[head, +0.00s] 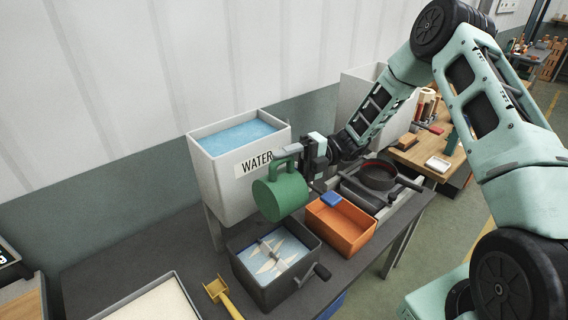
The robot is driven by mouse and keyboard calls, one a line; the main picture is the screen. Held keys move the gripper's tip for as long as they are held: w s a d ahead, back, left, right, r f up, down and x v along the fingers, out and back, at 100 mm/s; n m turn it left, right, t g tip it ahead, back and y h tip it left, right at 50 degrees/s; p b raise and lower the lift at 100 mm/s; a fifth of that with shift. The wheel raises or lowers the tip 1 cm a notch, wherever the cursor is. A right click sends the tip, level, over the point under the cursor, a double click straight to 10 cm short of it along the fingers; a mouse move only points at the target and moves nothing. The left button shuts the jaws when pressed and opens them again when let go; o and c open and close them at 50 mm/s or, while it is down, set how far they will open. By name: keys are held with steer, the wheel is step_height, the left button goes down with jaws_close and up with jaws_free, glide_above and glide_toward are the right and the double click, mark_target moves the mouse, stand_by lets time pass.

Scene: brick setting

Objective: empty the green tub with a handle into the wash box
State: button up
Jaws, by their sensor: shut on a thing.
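The green tub (284,194) hangs in the air in front of the white WATER bin, tipped well over, with its handle on the upper side. My gripper (299,153) is shut on the tub's handle from the right. The inside of the tub does not show, so I cannot tell what is in it. The dark grey box with a side crank (239,266), which looks like the wash box, stands on the bench below the tub. It holds bluish water and pale crossed paddles. Nothing is seen falling from the tub.
The WATER bin (215,176) stands behind the tub. An orange box (341,236) with a blue block (331,200) is right of the wash box. A yellow scoop (222,296) and a pale-filled tray (173,281) lie left. A dark round pan (378,177) is further right.

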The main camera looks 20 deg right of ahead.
steer(key=shift+r+h, duration=0.35)
steer(key=shift+h, duration=0.75)
steer(key=shift+r, duration=0.1)
steer(key=shift+a+r+n+t+h, duration=0.1)
steer(key=shift+r+n+t+h, duration=0.2)
steer(key=shift+h, duration=0.8)
steer(key=h, duration=0.2)
steer(key=r+t+h, duration=0.1)
steer(key=h, duration=0.2)
steer(key=shift+n, duration=0.3)
steer(key=shift+r+t+h, duration=0.1)
steer(key=shift+t+h, duration=0.4)
steer(key=shift+h, duration=0.9)
